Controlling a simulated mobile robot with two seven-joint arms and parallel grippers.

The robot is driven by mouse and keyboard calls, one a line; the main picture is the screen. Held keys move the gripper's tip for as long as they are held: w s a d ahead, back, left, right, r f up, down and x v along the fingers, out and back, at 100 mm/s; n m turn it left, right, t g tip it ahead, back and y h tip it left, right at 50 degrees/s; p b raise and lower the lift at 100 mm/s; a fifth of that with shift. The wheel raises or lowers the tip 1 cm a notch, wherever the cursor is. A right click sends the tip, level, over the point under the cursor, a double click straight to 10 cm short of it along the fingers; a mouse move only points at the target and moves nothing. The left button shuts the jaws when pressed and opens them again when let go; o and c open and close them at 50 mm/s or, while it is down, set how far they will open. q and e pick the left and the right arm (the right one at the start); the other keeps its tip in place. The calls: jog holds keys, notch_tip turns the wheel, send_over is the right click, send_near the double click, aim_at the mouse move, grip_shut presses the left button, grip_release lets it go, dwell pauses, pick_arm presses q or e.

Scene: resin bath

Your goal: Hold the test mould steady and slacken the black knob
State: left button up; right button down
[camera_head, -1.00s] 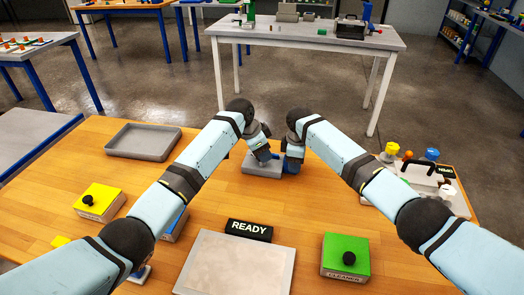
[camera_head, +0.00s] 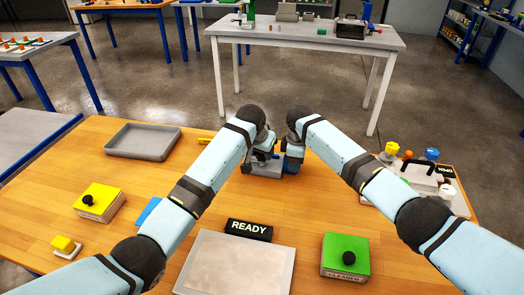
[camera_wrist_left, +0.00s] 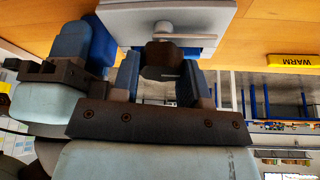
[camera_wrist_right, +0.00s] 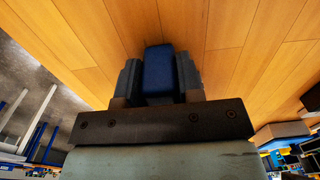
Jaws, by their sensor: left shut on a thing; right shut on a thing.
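The test mould (camera_head: 262,169) is a grey block on the wooden table, largely hidden by my arms in the head view. It also shows in the left wrist view (camera_wrist_left: 205,18). My left gripper (camera_wrist_left: 160,75) is shut on the black knob (camera_wrist_left: 163,55), with one blue finger on each side of it. A thin grey bar lies beside the knob. My right gripper (camera_wrist_right: 158,70) is shut on a blue block (camera_wrist_right: 158,60), apparently the mould's blue part. In the head view my right gripper (camera_head: 291,162) is just right of my left one, close to it.
A grey tray (camera_head: 142,142) lies back left. A yellow button box (camera_head: 98,202), a green button box (camera_head: 345,256), a READY sign (camera_head: 249,230) and a grey plate (camera_head: 235,265) are nearer. A board with a handled device (camera_head: 422,180) stands right. A yellow WARM label (camera_wrist_left: 290,61) is near the mould.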

dwell(0.5)
pick_arm(q)
jog(key=o, duration=0.9)
jog(key=shift+o, duration=0.2)
jog(key=v, duration=1.2)
pick_arm(e)
jog(key=c, duration=0.7)
grip_release()
jog(key=shift+r, duration=0.1)
